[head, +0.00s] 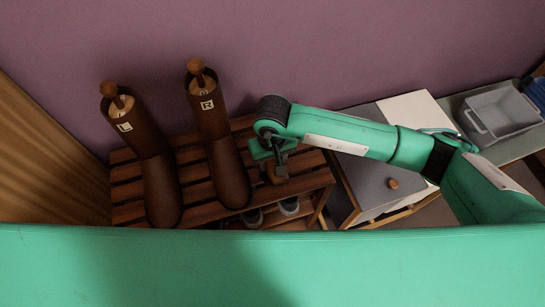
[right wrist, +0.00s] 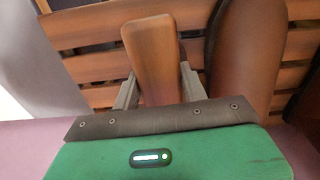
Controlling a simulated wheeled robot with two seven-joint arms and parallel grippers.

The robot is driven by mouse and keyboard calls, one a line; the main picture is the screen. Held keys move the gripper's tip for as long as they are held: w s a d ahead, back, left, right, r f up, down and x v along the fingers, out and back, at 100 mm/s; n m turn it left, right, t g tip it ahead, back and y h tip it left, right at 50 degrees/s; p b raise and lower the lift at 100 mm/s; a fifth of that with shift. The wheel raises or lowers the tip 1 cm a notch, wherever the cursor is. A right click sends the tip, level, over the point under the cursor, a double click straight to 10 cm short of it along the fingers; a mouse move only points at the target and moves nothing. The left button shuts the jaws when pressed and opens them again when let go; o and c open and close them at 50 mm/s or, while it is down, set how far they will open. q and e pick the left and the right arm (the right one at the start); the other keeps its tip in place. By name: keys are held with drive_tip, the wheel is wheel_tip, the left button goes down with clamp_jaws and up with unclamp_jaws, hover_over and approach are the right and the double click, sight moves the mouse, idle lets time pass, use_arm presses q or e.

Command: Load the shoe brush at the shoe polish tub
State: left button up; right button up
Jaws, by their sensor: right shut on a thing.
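My right gripper (head: 277,163) reaches down over the right end of the slatted wooden shoe rack (head: 128,212). In the right wrist view its two grey fingers (right wrist: 157,86) are closed on either side of a smooth brown wooden block, which I take to be the shoe brush (right wrist: 153,45). The brush's bristles are not visible, and I cannot tell whether it touches the rack slats. I cannot make out the shoe polish tub in either view. My left gripper is not in view.
Two tall brown boots, marked L (head: 162,185) and R (head: 228,175), stand on the rack left of my right gripper. Shoes (head: 289,206) sit on the lower shelf. A grey-topped cabinet (head: 367,150) stands to the right, then a grey bin (head: 500,112). A purple wall is behind.

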drive_tip(key=shift+f+b, duration=0.3)
